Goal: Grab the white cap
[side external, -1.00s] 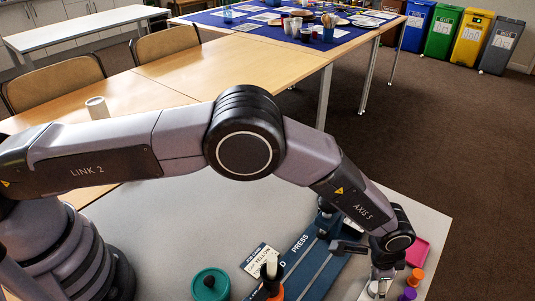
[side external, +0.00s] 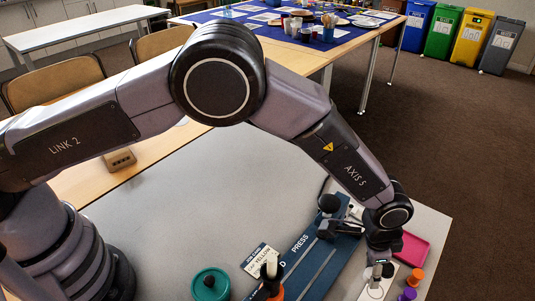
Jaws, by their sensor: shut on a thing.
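My gripper (side external: 378,277) points down at the lower right of the side external view, above a pale tray (side external: 391,290). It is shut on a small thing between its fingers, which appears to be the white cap. The cap is mostly hidden by the fingers and blends with the pale tray behind it. An orange cap (side external: 416,275) and a purple cap (side external: 408,294) stand just right of the gripper, apart from it.
A pink tray (side external: 412,248) lies behind the gripper. A blue press board (side external: 318,268) lies to its left, with a card (side external: 260,257) beside it. The grey table between the pot and my arm is clear.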

